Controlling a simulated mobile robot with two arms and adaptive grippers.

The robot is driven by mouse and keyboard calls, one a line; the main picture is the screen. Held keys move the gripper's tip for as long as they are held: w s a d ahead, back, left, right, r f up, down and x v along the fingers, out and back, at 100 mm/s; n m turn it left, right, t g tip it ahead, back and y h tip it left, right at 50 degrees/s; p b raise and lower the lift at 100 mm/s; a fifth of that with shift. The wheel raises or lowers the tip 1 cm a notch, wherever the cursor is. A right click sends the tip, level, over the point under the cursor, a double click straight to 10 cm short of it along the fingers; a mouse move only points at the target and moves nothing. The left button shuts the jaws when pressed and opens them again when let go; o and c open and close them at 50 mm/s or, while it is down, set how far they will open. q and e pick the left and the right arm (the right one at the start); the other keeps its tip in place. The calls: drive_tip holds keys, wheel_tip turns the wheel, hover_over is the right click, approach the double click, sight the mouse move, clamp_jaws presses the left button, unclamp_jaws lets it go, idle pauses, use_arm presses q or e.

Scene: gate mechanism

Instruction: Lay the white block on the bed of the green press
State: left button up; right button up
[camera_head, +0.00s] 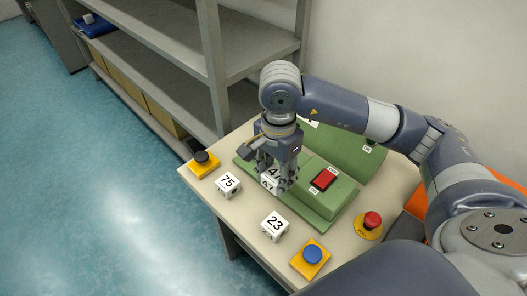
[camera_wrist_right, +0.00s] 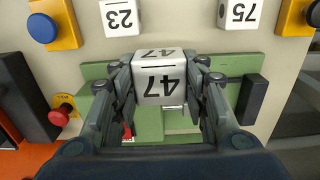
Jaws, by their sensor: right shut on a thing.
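My right gripper (camera_head: 272,180) is shut on a white block marked 47 (camera_head: 267,183). In the right wrist view the same block (camera_wrist_right: 160,88) sits between both fingers (camera_wrist_right: 160,80), its numbered faces showing. The green press (camera_head: 345,146) stands on the table, with a low green bed (camera_head: 243,163) at its front left. The gripper and block are over this bed, pointing down. The fingers hide much of the bed under the block, and I cannot tell whether the block touches it. My left gripper is not in view.
White blocks marked 75 (camera_head: 228,184) and 23 (camera_head: 274,226) stand on the table (camera_head: 245,208) in front of the press. A red rocker switch (camera_head: 324,179) is on the press. Black (camera_head: 201,157), blue (camera_head: 312,254) and red (camera_head: 371,220) buttons surround it. A grey shelf (camera_head: 180,50) stands behind.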

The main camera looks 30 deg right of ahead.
drive_tip(key=shift+w+d+f+p, duration=0.75)
drive_tip(key=shift+w+d, duration=0.2)
drive_tip(key=shift+w, duration=1.4)
drive_tip(key=shift+w+d+f+p, duration=0.65)
drive_tip(key=shift+w+d+p, duration=0.3)
drive_tip(key=shift+w, duration=1.45)
drive_tip(key=shift+w+d+f+p, duration=0.75)
drive_tip(key=shift+w+d, duration=0.25)
drive_tip(key=shift+w, duration=1.35)
drive_tip(key=shift+f, duration=0.25)
drive_tip(key=shift+f, duration=0.1)
drive_tip(key=shift+f+b, duration=0.15)
drive_tip(key=shift+b, duration=0.15)
drive_tip(key=shift+s+f+b, duration=0.2)
drive_tip(key=shift+f+b, duration=0.1)
drive_tip(key=shift+b, duration=0.15)
drive_tip(key=o, duration=1.2)
drive_tip(key=shift+w+f, duration=0.2)
drive_tip(key=shift+w, duration=0.05)
